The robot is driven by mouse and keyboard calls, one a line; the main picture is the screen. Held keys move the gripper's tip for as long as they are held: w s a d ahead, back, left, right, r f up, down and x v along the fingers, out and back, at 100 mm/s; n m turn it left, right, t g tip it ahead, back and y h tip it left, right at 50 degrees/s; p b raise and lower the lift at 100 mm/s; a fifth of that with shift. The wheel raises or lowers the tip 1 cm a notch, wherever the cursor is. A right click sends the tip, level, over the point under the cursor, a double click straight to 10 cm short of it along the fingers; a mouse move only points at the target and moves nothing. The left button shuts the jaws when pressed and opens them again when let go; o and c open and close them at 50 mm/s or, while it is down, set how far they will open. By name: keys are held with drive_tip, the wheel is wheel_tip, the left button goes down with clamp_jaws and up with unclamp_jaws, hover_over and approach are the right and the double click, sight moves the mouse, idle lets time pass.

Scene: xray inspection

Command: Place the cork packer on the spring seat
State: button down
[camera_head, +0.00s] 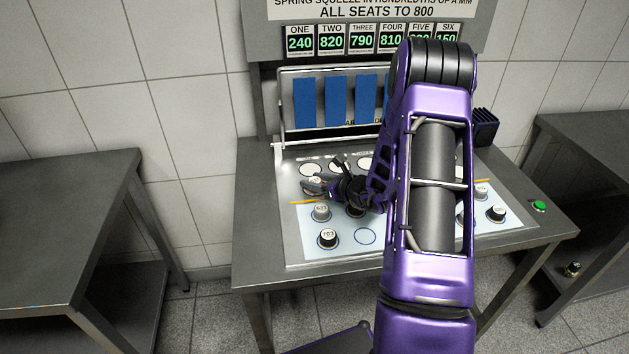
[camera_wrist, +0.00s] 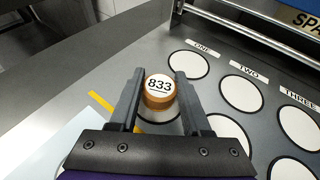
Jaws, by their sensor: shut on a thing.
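My gripper (camera_wrist: 160,92) is shut on a short brown cork packer (camera_wrist: 160,101) whose white top reads 833. In the wrist view a white round seat shows partly beneath the packer; I cannot tell whether they touch. In the head view the packer (camera_head: 314,184) shows small at my gripper (camera_head: 325,186), over the left side of the panel. White round spring seats labelled ONE (camera_wrist: 188,65), TWO (camera_wrist: 241,95) and THREE (camera_wrist: 300,128) lie bare to the right of the packer in the wrist view. My arm hides the right part of the seat row in the head view.
Other white-topped packers stand on the near panel, including ones at left (camera_head: 320,212), front left (camera_head: 328,239) and right (camera_head: 497,213). An empty blue ring (camera_head: 365,236) is at the front. The display (camera_head: 332,40) reads ONE 240, TWO 820. A raised frame with blue flaps (camera_head: 336,100) stands behind.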

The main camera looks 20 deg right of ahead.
drive_tip(key=shift+f, duration=0.2)
drive_tip(key=shift+c, duration=1.8)
unclamp_jaws()
drive_tip(key=shift+r, duration=0.1)
drive_tip(key=shift+r, duration=0.25)
drive_tip(key=v, duration=1.2)
